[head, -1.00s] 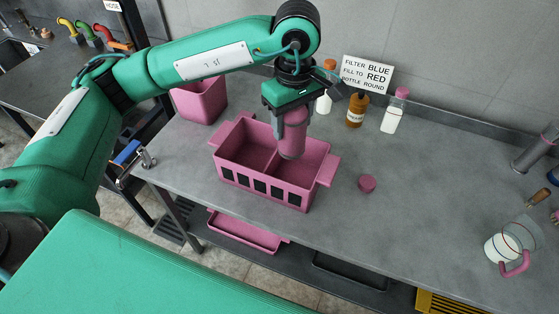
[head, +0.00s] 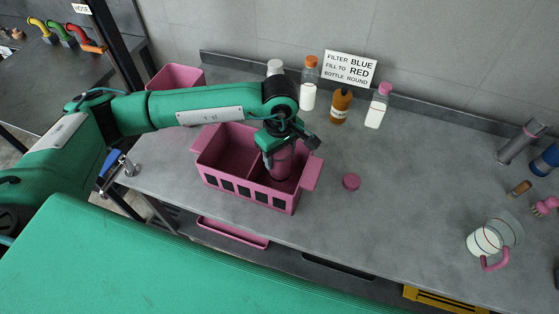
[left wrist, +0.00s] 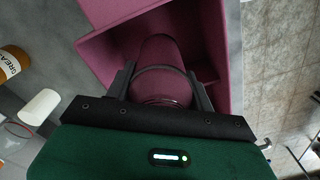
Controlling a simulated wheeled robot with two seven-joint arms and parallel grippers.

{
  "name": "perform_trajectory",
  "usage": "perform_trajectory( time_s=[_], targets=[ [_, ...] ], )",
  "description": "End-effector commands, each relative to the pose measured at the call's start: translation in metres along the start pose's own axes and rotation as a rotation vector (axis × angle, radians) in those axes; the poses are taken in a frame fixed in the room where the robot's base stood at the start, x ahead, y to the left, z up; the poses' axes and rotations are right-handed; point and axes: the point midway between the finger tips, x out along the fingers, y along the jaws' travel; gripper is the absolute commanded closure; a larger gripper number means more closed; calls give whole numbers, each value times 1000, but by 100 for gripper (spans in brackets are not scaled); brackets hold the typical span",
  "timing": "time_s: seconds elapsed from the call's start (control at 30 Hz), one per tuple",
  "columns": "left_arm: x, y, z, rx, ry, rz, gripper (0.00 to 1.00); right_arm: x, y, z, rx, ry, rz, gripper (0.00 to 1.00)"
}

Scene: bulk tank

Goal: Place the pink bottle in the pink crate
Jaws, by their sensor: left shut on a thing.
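The pink crate (head: 249,192) stands on the grey bench, with two compartments split by a divider and a handle at each end. My left gripper (head: 277,150) is over the crate's right compartment and points down. It is shut on the pink bottle (head: 281,165), whose lower part is down inside that compartment. In the left wrist view the pink bottle (left wrist: 161,75) sits between the two fingers, with the crate wall (left wrist: 215,45) around it. I cannot tell whether the bottle touches the crate floor. My right gripper is not in view.
Bottles with white, orange and pink caps stand at the back by a sign (head: 350,68). A pink lid (head: 351,182) lies right of the crate. A measuring jug (head: 490,238) stands at the right. A pink bin (head: 176,77) is behind. The bench's middle right is clear.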

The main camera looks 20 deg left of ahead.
Motion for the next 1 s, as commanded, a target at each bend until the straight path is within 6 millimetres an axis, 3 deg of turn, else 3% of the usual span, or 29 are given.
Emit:
perform_trajectory(
  time_s=[0.17,0.47,0.83,0.87,0.97,1.0],
  targets=[
    [11,0,0,-1,0,0,75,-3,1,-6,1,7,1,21],
    [49,0,0,0,0,0,75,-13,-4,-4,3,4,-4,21],
    [55,1,0,0,1,2,75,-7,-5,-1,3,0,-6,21],
    [54,1,0,0,1,1,44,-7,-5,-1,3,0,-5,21],
    [53,0,0,0,1,1,25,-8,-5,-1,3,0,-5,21],
    [53,0,0,0,1,1,25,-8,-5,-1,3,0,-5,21]
  ],
)
